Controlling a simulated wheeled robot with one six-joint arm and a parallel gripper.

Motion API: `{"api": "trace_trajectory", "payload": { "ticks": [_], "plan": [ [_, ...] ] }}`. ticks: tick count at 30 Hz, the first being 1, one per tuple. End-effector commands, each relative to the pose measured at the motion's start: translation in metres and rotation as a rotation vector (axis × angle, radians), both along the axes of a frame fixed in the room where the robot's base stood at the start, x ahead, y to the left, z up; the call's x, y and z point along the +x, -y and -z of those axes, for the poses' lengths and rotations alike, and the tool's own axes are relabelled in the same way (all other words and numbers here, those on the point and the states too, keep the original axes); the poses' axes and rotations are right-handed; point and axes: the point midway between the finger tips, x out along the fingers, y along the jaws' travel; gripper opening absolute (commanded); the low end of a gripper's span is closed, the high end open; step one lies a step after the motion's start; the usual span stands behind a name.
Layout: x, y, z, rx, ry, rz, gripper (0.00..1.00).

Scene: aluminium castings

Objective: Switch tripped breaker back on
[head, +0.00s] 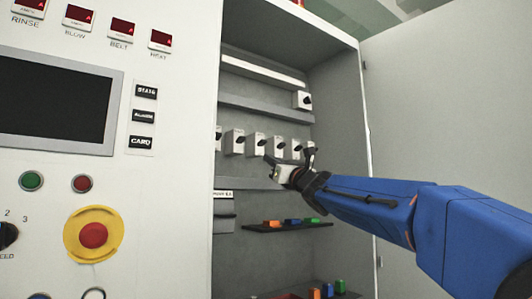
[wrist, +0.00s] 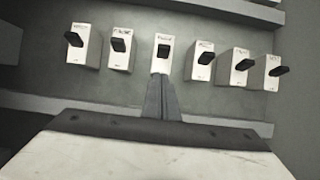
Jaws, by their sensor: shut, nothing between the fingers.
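A row of several white breakers with black levers runs along a rail in the open cabinet, as at the breaker (head: 234,142) in the head view. In the wrist view, the third breaker from the left (wrist: 162,60) is straight ahead of my gripper (wrist: 163,82). Its lever looks short and end-on, while the neighbouring levers stick out sideways, as on the breaker beside it (wrist: 120,50). I cannot tell which one is tripped. My gripper, also in the head view (head: 271,161), is shut and empty, just below that breaker's lever; contact is not clear.
A single white switch (head: 302,100) sits on the rail above. The cabinet door (head: 450,100) stands open at right. The control panel (head: 165,200) with a red emergency button (head: 93,235) is at left.

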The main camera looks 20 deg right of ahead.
Motion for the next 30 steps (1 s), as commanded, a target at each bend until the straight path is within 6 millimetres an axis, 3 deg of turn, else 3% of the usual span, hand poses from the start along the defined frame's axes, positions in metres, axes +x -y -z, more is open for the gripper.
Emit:
{"api": "trace_trajectory", "payload": {
  "ticks": [18, 30],
  "plan": [
    [-0.083, 0.027, -0.01, -0.002, 0.002, 0.002, 0.0],
    [-0.095, 0.03, -0.01, 0.0, 0.0, 0.0, 0.0]
  ]
}}
